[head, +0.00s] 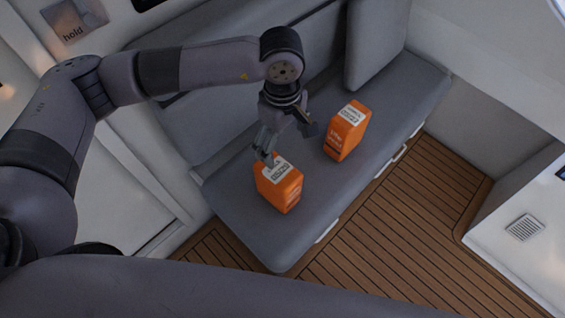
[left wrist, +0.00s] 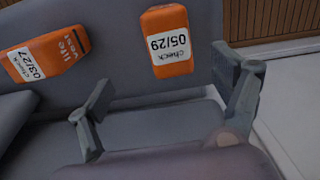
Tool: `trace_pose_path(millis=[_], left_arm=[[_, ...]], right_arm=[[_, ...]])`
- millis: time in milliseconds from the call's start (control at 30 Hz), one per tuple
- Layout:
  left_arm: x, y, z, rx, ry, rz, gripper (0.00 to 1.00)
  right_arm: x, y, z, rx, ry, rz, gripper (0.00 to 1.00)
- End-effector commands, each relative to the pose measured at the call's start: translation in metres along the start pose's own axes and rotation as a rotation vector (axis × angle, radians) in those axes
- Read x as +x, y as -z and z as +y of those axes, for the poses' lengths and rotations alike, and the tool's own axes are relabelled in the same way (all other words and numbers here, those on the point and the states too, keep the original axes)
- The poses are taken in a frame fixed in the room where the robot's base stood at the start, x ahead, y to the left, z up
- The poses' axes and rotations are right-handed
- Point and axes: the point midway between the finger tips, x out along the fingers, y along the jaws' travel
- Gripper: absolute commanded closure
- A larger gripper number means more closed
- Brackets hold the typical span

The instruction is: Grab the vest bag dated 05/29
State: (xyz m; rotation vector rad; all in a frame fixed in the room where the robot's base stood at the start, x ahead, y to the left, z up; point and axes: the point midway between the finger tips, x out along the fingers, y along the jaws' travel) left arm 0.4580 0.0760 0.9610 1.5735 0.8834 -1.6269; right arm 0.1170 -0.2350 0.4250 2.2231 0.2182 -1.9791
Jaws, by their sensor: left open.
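The orange vest bag dated 05/29 (head: 281,190) stands on the grey bench seat, near its left end in the head view. Its white label reads 05/29 in the left wrist view (left wrist: 172,62), where it lies at the top, beyond the fingertips. A second orange vest bag (head: 346,136), labelled 03/27, stands further along the bench; it is at the upper left of the left wrist view (left wrist: 48,54). My left gripper (head: 286,143) is open and empty, on the backrest side of the 05/29 bag, fingers spread (left wrist: 165,80). Whether a finger touches the bag is unclear. My right gripper is not in view.
The bench seat (head: 385,115) has a padded backrest (head: 215,120) behind it and a grey cushion (head: 374,40) at its far end. A slatted wooden floor (head: 400,210) lies open in front. A white cabinet (head: 530,225) stands at the right.

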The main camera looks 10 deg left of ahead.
Motion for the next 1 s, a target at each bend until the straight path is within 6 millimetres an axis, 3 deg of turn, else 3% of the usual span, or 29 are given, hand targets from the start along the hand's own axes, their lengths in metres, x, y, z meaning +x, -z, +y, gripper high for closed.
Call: trace_pose_path(millis=[133, 333, 467, 600, 800, 1000], left_arm=[[0.011, 0.008, -0.002, 0.000, 0.011, 0.029, 0.14], [0.052, 0.008, -0.003, 0.000, 0.013, 0.025, 0.14], [0.081, 0.009, -0.003, -0.001, 0.011, 0.024, 0.14], [0.106, 0.009, -0.003, 0.000, 0.010, 0.024, 0.14], [0.121, 0.010, -0.002, 0.001, 0.007, 0.024, 0.14], [0.142, 0.016, -0.006, -0.001, 0.011, 0.024, 0.14]], right_arm=[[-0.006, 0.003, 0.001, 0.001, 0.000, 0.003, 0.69], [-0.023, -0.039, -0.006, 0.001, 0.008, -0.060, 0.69], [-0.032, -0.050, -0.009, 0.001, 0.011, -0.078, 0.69], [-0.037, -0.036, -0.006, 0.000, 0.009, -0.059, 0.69], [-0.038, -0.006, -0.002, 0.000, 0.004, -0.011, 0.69], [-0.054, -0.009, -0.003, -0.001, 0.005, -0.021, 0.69]])
